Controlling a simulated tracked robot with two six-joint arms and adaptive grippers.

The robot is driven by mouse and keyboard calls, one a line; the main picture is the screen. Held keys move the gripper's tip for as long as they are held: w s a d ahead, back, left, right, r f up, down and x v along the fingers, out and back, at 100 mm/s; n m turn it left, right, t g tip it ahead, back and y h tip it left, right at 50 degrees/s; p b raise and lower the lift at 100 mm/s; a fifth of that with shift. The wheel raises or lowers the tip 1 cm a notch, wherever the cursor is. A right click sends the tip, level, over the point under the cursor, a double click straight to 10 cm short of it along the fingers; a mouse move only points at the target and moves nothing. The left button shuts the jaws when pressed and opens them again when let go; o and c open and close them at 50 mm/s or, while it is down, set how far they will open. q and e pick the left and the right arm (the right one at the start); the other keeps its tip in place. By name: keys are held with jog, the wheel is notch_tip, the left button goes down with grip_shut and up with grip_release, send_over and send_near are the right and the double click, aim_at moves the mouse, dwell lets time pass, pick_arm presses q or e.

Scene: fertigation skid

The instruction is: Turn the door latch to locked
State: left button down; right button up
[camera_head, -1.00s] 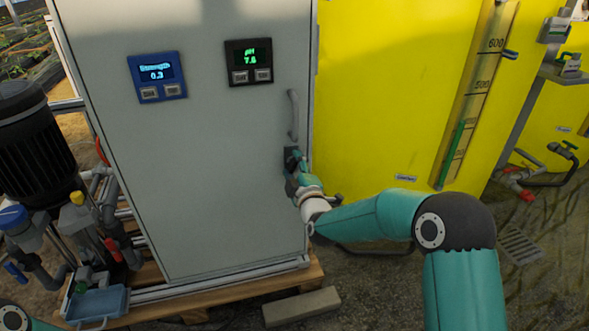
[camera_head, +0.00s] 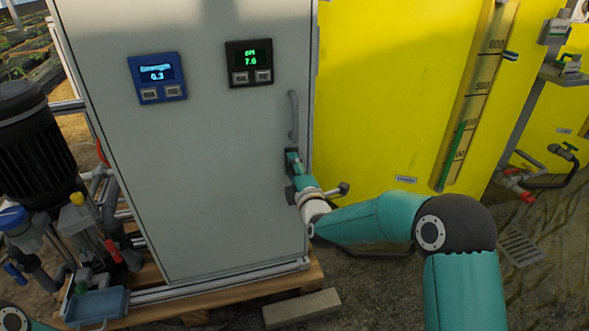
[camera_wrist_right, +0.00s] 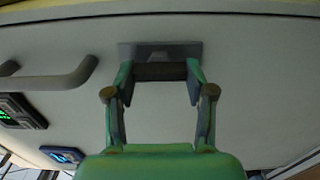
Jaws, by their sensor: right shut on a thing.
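The door latch (camera_head: 289,154) is a small dark fitting on the grey cabinet door (camera_head: 215,195), just below the door's handle, near the right edge. My right gripper (camera_head: 293,163) reaches it from below right and covers most of it in the head view. In the right wrist view, the latch's plate (camera_wrist_right: 185,49) lies flat on the door and its dark bar (camera_wrist_right: 160,71) sits between the fingers of my right gripper (camera_wrist_right: 159,75), which are shut on it. The latch's angle is hard to tell. My left gripper is not in view.
The grey door handle (camera_head: 293,115) is just above the latch and also shows in the right wrist view (camera_wrist_right: 50,80). A blue display (camera_head: 157,78) and a black display (camera_head: 249,63) are on the door. A yellow tank (camera_head: 390,90) stands close at right; a black pump motor (camera_head: 35,140) stands left.

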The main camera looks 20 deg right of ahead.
jog(key=shift+a+f, duration=0.25)
jog(key=o, duration=1.2)
jog(key=shift+c, duration=0.2)
jog(key=shift+d+r, duration=0.1)
jog(key=s, duration=1.2)
jog(key=shift+d, duration=0.15)
